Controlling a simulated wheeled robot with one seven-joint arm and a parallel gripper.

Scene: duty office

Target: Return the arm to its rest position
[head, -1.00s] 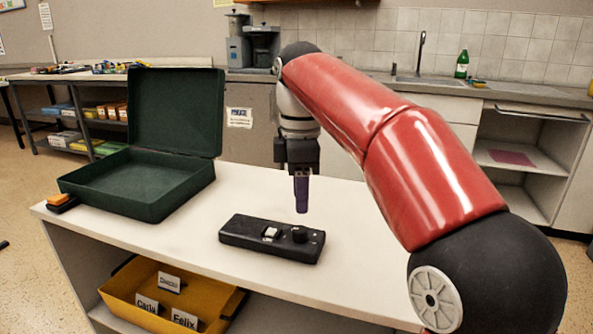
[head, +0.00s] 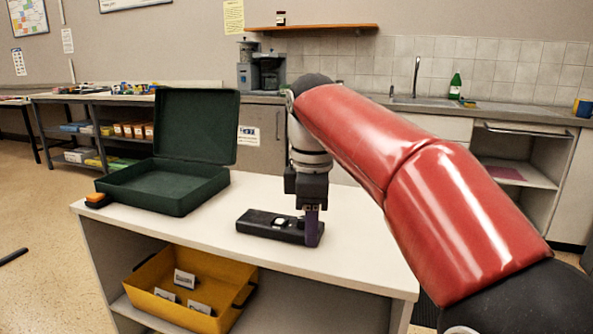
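My arm is red and reaches over the white counter (head: 350,262) from the right. My gripper (head: 313,232) hangs from it, pointing down, with purple fingers. The fingers are seen as one narrow shape, so any gap between them cannot be made out. The box lies on the counter and has a white switch (head: 281,223) on top. No held object shows at the fingers.
An open dark green case (head: 165,205) stands on the counter's left, with an orange-and-black object (head: 97,200) beside it. A yellow bin (head: 165,307) with name cards sits on the shelf below. The counter front right of the control box is clear.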

